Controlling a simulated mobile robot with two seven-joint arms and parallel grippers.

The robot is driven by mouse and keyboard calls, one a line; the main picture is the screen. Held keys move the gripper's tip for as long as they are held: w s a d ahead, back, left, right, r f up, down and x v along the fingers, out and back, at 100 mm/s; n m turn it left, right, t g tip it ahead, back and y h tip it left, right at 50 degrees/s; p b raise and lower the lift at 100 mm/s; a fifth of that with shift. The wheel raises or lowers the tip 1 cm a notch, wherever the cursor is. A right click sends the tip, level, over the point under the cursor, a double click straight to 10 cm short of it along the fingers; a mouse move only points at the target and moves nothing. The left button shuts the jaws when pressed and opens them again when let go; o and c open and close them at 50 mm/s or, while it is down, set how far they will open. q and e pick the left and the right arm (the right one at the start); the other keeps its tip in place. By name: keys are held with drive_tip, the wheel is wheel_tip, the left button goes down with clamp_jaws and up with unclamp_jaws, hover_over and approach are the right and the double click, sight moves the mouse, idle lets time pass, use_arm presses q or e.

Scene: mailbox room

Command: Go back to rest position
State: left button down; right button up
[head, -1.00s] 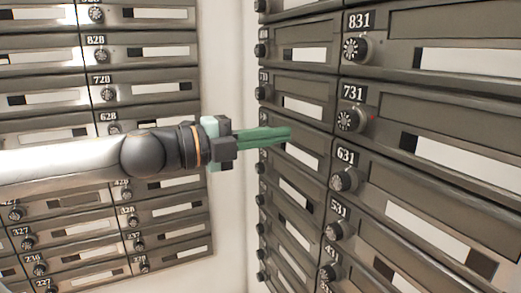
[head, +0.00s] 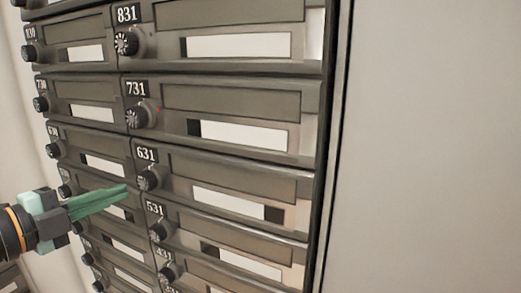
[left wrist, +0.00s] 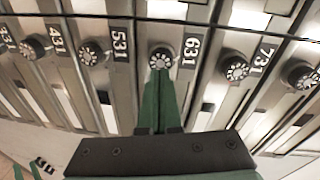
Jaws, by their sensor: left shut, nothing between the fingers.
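My left gripper (head: 122,192) comes in from the left edge in the head view. Its green fingers are shut with nothing between them. They point right, in front of the mailboxes, a little below and left of the 631 dial (head: 149,180). In the left wrist view the shut green fingers (left wrist: 160,88) reach up toward a dial (left wrist: 161,58) between the labels 531 and 631. Whether the tips touch anything cannot be told.
The grey mailbox wall (head: 240,167) with dials, number labels and white slots fills the middle. A bare pale wall (head: 430,150) stands to the right. Mailboxes are close to the gripper.

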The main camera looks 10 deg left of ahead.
use_arm(q)
drive_tip(key=d+f+n, duration=0.1)
drive_tip(key=d+f, duration=0.1)
drive_tip(key=f, duration=0.2)
drive_tip(key=w+d+f+n, duration=0.1)
drive_tip(key=d+f, duration=0.1)
drive_tip(key=f, duration=0.2)
drive_tip(key=d+f+n+g, duration=0.1)
drive_tip(key=d+f+n, duration=0.1)
drive_tip(key=f, duration=0.2)
drive_tip(key=shift+w+d+y, duration=0.2)
drive_tip(key=shift+w+y, duration=0.2)
drive_tip(key=s+d+f+n+g+y, duration=0.25)
drive_tip(key=f+n, duration=0.35)
drive_tip(key=f, duration=0.5)
drive_tip(key=s+f+n+g+y, duration=0.3)
drive_tip(key=s+f+n+g, duration=0.55)
drive_tip(key=s+f, duration=1.1)
drive_tip(key=w+d+f+t+p, duration=0.1)
drive_tip(key=t+p, duration=0.1)
drive_tip(key=w+d+f+t+h+p, duration=0.1)
drive_tip(key=t+p, duration=0.1)
drive_tip(key=w+d+f+t+h+p, duration=0.1)
drive_tip(key=t, duration=0.1)
drive_tip(key=shift+w+d+f+n+p, duration=0.1)
drive_tip(key=shift+d+f+n+p, duration=0.1)
drive_tip(key=shift+f+n+p, duration=0.15)
